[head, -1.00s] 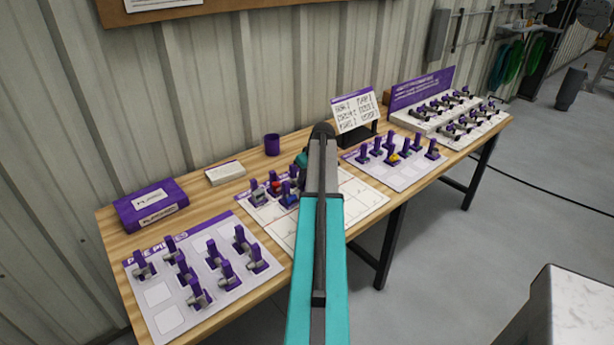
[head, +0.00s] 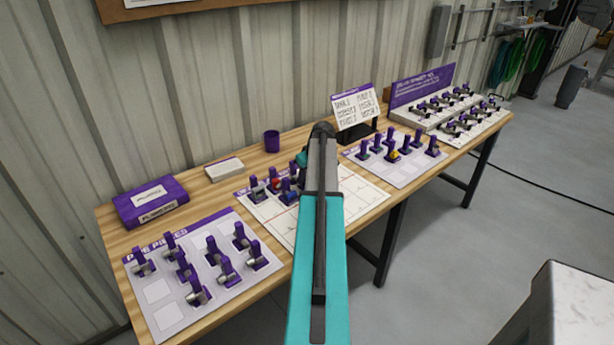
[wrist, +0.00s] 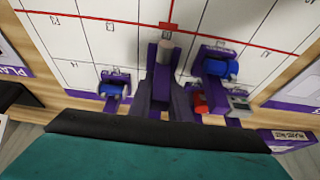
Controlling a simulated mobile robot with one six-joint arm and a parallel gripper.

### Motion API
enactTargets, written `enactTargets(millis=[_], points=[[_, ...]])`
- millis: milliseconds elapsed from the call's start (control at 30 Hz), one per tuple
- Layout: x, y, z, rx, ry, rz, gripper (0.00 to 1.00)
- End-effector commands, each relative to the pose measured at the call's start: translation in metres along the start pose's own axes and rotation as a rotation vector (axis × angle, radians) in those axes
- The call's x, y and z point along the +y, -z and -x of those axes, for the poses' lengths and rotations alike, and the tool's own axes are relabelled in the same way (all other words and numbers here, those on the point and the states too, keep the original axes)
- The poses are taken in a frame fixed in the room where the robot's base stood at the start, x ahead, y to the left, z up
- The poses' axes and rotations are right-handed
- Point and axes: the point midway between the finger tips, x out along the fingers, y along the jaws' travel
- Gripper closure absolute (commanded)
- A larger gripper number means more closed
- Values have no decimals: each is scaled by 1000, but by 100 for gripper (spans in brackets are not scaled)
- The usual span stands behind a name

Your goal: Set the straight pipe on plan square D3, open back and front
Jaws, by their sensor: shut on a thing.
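The straight pipe (wrist: 168,52), a grey tube on a purple holder with an upright grip, is in the middle of the wrist view. My gripper (wrist: 162,92) is shut on its purple grip. The pipe is over or on the white plan board (wrist: 105,40), which has red lines and small square labels too small to read. I cannot tell whether it touches the board, nor which square it is over. In the head view my arm hides the gripper and the pipe; the plan board also shows there (head: 362,195).
Pieces with blue parts stand left (wrist: 112,90) and right (wrist: 219,68) of the held pipe; a red one (wrist: 201,104) is close right. The pipe-piece tray (head: 160,292) is at the table's left, another piece mat (head: 412,172) at right. A purple cup (head: 272,141) stands behind.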

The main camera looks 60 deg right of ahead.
Motion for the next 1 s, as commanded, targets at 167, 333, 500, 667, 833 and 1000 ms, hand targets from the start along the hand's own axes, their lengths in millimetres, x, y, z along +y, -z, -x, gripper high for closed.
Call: enactTargets(millis=[167,333,500,667,833,1000], points=[[0,0,0,0,0,0,100],[0,-1,-2,0,0,0,100],[0,-1,-3,0,0,0,100],[0,-2,-5,0,0,0,100],[0,-2,-6,0,0,1,100],[0,-3,-8,1,0,1,100]])
